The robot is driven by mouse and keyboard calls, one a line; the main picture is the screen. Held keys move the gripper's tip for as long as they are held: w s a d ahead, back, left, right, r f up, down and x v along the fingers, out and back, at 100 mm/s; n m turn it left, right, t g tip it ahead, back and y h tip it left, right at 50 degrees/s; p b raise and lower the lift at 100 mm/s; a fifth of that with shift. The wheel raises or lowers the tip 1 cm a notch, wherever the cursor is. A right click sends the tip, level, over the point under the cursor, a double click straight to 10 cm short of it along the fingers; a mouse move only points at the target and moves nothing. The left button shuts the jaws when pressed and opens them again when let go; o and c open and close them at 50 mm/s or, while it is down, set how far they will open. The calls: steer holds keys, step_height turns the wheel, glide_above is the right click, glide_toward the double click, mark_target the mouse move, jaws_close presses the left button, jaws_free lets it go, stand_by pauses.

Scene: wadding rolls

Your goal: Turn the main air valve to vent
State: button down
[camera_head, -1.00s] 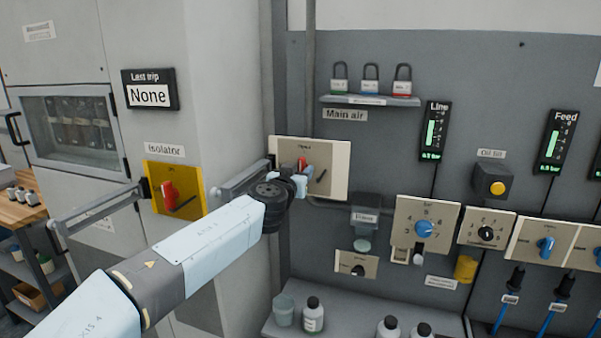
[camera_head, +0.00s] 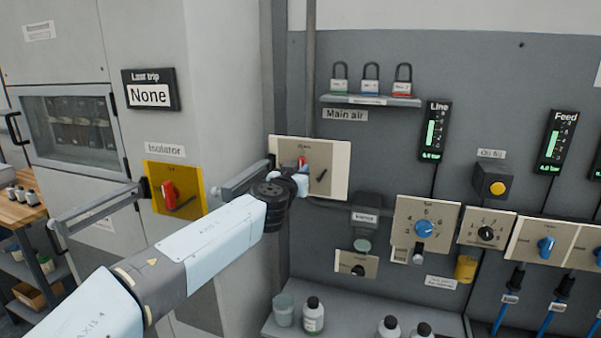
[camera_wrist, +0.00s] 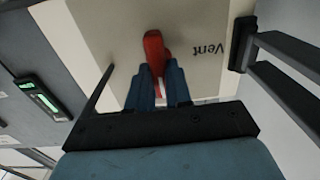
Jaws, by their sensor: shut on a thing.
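The main air valve is a beige plate (camera_head: 335,155) on the grey wall panel, under the "Main air" label (camera_head: 345,115). Its red handle (camera_head: 302,160) shows just above my gripper (camera_head: 301,178), partly hidden by it. In the wrist view, the red handle (camera_wrist: 153,50) stands between the blue fingers of my gripper (camera_wrist: 159,82), which is shut on it. The word "Vent" (camera_wrist: 206,48) appears upside down on the plate, to the right of the handle.
A yellow isolator plate (camera_head: 190,176) with a red handle and grey bars stand left of the valve. Knob panels (camera_head: 427,220) lie to the right. Bottles (camera_head: 313,315) stand on the ledge below.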

steer(key=shift+w+a+f+n, duration=0.1)
steer(key=shift+a+f+n, duration=0.05)
steer(key=shift+n, duration=2.8)
steer(key=shift+s+a+f+n, duration=0.1)
steer(key=shift+a+f+n, duration=0.05)
steer(key=shift+n, duration=2.75)
steer(key=shift+w+a+f+n, duration=0.1)
steer(key=shift+a+f+n, duration=0.05)
steer(key=shift+n, duration=3.1)
steer(key=c, duration=1)
jaws_free()
steer(key=shift+c, duration=0.2)
steer(key=v, duration=1.3)
steer(key=shift+s, duration=0.35)
